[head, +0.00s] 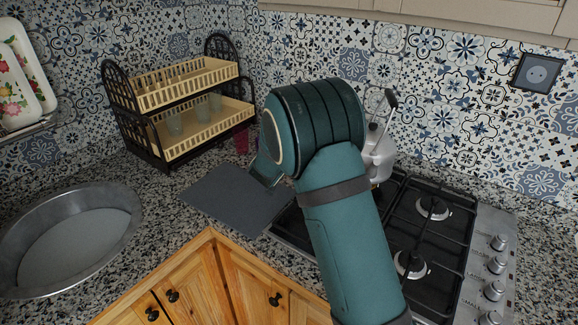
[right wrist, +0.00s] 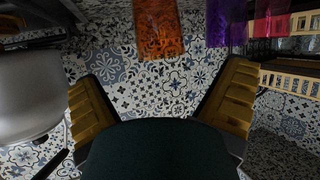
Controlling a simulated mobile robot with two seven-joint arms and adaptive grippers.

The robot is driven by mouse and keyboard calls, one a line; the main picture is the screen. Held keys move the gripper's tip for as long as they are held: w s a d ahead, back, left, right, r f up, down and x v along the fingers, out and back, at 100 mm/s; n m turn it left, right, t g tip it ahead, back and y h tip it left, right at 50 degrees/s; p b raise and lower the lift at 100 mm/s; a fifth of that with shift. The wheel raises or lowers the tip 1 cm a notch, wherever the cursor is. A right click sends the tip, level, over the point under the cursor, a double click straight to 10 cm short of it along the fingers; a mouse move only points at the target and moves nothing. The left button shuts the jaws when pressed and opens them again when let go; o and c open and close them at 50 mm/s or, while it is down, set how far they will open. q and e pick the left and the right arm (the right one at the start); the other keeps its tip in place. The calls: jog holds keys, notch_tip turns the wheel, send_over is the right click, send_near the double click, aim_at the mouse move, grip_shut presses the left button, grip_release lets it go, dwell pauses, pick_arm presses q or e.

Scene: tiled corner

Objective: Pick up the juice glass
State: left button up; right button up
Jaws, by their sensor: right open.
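In the right wrist view, an orange patterned glass (right wrist: 158,28) hangs into the top of the picture, cut off by the edge. A purple glass (right wrist: 226,22) and a pink glass (right wrist: 271,22) are to its right. I cannot tell for sure which one is the juice glass. My right gripper (right wrist: 160,88) is open, with nothing between its yellow-padded fingers; the orange glass lies ahead of the gap. In the head view my right arm hides the orange glass and most of the gripper; the pink glass (head: 241,141) shows by the rack. My left gripper is not in view.
A two-tier dish rack (head: 205,135) with clear glasses stands left of my arm. A metal kettle (head: 379,158) is on the gas hob (head: 455,225), close behind my arm. A grey mat (head: 220,197) lies in front. A metal basin (head: 120,215) is at the left.

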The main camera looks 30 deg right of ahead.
jog(key=x, duration=0.2)
jog(key=b+x, duration=0.1)
jog(key=x, duration=0.2)
jog(key=shift+w+d+f+b, duration=0.1)
jog(key=shift+w+f+b, duration=0.05)
jog(key=shift+f+b, duration=0.2)
jog(key=shift+w+d+f, duration=0.15)
jog(key=shift+w+d, duration=0.15)
jog(key=c, duration=1.3)
